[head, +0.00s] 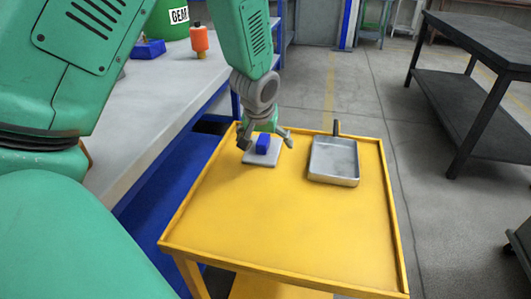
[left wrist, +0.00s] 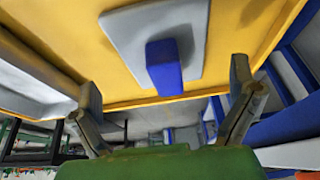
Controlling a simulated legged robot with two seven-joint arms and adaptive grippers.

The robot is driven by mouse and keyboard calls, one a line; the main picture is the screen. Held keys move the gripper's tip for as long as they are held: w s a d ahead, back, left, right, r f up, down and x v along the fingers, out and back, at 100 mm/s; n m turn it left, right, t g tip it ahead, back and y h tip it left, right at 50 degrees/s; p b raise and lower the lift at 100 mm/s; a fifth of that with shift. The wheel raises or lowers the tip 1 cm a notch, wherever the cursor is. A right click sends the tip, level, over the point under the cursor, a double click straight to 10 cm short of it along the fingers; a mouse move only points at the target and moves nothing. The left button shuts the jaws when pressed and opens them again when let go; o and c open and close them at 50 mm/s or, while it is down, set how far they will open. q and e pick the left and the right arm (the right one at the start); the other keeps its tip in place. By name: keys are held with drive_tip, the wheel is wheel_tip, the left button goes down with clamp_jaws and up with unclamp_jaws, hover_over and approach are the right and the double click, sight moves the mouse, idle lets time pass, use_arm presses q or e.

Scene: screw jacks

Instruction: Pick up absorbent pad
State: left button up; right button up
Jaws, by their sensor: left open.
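The absorbent pad (head: 261,160) looks like a flat pale-grey square with an upright blue block (head: 263,144) on it. It lies near the far left corner of the yellow cart top. In the left wrist view the grey pad (left wrist: 119,29) and blue block (left wrist: 164,68) are close in front of my gripper. My left gripper (head: 267,141) is open above the pad, its fingers spread to either side of the blue block. In the left wrist view the fingers (left wrist: 166,84) show gaps to the block on both sides. My right gripper is not in view.
A grey metal tray (head: 334,160) with a handle stands right of the pad. The yellow cart (head: 285,215) has a raised rim and clear space in front. A workbench (head: 165,105) with an orange bottle (head: 199,40) and a blue bin (head: 149,49) stands left. A dark table (head: 485,45) stands right.

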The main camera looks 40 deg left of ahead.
sight(261, 139)
use_arm(q)
drive_tip(key=x, duration=0.2)
drive_tip(key=shift+a+f, duration=0.3)
drive_tip(key=shift+f, duration=0.05)
drive_tip(key=shift+a, duration=0.3)
drive_tip(key=shift+d+r, duration=0.1)
drive_tip(key=shift+d, duration=0.05)
drive_tip(key=c, duration=1.1)
drive_tip(key=shift+d, duration=0.15)
drive_tip(key=shift+c, duration=1)
drive_tip(key=shift+d+r, duration=0.1)
drive_tip(key=shift+d, duration=0.05)
drive_tip(key=shift+r, duration=0.3)
wheel_tip(261, 139, up, 9)
drive_tip(key=p, duration=0.3)
drive_tip(key=shift+f, duration=0.15)
drive_tip(key=shift+r, duration=0.35)
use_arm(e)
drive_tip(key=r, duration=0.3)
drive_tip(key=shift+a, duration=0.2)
